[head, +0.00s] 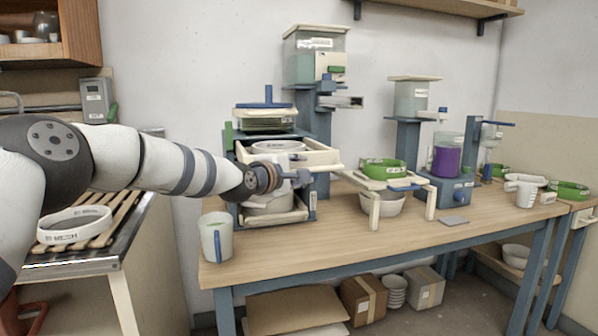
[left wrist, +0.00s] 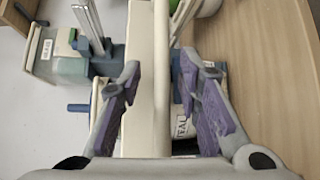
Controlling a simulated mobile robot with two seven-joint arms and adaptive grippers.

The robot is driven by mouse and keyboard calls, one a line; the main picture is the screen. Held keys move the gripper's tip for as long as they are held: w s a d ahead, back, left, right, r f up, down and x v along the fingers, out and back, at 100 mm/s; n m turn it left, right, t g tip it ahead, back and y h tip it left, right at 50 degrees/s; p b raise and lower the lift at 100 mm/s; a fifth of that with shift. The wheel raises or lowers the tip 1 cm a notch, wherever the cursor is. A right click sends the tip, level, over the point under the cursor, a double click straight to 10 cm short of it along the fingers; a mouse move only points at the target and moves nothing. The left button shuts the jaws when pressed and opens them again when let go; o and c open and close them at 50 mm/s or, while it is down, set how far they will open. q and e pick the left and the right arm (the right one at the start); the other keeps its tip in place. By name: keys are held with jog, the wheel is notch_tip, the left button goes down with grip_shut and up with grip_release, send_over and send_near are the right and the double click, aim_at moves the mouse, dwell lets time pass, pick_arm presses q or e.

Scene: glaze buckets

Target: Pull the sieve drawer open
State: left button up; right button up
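The sieve drawer (head: 318,158) is a cream frame in the blue stand left of the table's middle, with a round white rim (head: 278,147) showing inside it. Part of the drawer shows out from under the stand's top. My left gripper (head: 302,178) is at the drawer's front, its fingers partly hidden by the wrist in the head view. In the left wrist view the fingers (left wrist: 160,85) are apart, on either side of a long cream bar (left wrist: 146,60). A gap shows between the bar and the right finger. My right gripper is not in view.
A white bucket (head: 268,203) stands below the drawer. A white jug (head: 216,238) stands at the table's left front corner. Right of the stand, a small cream rack (head: 374,204) holds a green ring (head: 383,170). The table front (head: 330,250) is clear.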

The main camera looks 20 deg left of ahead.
pick_arm(q)
jog(key=v, duration=1.2)
jog(key=shift+f, duration=0.15)
